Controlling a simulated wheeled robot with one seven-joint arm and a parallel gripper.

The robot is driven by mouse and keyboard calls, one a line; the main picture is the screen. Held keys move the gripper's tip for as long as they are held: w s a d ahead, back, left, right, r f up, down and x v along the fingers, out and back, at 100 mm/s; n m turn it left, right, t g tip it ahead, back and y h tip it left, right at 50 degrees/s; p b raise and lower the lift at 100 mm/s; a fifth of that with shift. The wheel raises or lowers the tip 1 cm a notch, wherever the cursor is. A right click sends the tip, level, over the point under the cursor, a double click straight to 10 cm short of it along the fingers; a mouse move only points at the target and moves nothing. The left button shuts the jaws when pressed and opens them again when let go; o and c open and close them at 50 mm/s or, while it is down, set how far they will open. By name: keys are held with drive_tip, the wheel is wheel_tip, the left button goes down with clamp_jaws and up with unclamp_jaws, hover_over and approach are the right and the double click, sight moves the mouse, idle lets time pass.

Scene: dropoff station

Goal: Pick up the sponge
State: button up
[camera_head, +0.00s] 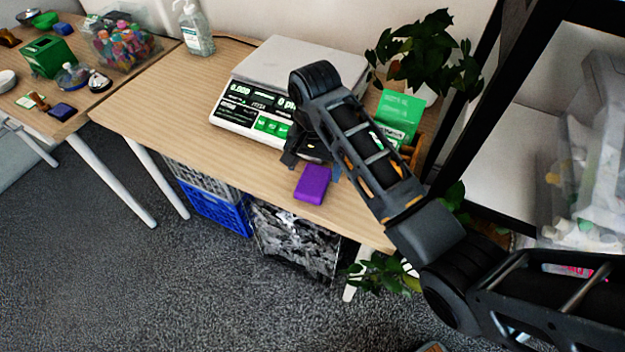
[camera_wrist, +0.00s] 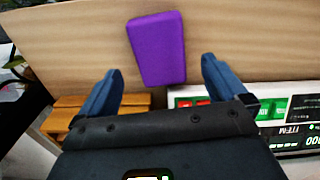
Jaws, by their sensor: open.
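A purple sponge (camera_head: 312,184) lies flat on the wooden table (camera_head: 165,100), close to its front edge. In the wrist view the sponge (camera_wrist: 157,49) lies ahead of my gripper (camera_wrist: 160,80), centred between the two blue fingers and just beyond their tips. My gripper is open and empty. In the head view my gripper (camera_head: 318,163) hangs beside the sponge, on its far side, near the scale, and is partly hidden by my arm. I cannot tell how high the fingertips are above the table.
A scale (camera_head: 300,65) stands behind my gripper. A sanitizer bottle (camera_head: 194,28) stands at the back left. The table's left part is clear.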

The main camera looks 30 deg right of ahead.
sight(314, 180)
drive_tip(key=shift+a+f, duration=0.1)
drive_tip(key=shift+f, duration=1.65)
drive_tip(key=shift+s, duration=0.1)
drive_tip(key=c, duration=1.1)
drive_tip(key=shift+r, duration=0.55)
wheel_tip(314, 180, up, 3)
drive_tip(key=shift+f, duration=0.2)
drive_tip(key=shift+s+d+r+p, duration=0.8)
drive_tip(key=shift+d+r, duration=0.4)
drive_tip(key=shift+d, duration=0.55)
drive_tip(key=shift+s+d+r+p, duration=0.65)
drive_tip(key=shift+s+d+r, duration=0.45)
drive_tip(key=shift+d, duration=0.6)
drive_tip(key=shift+s+d+r+p, duration=0.75)
drive_tip(key=shift+d+r, duration=0.6)
drive_tip(key=shift+d, duration=0.4)
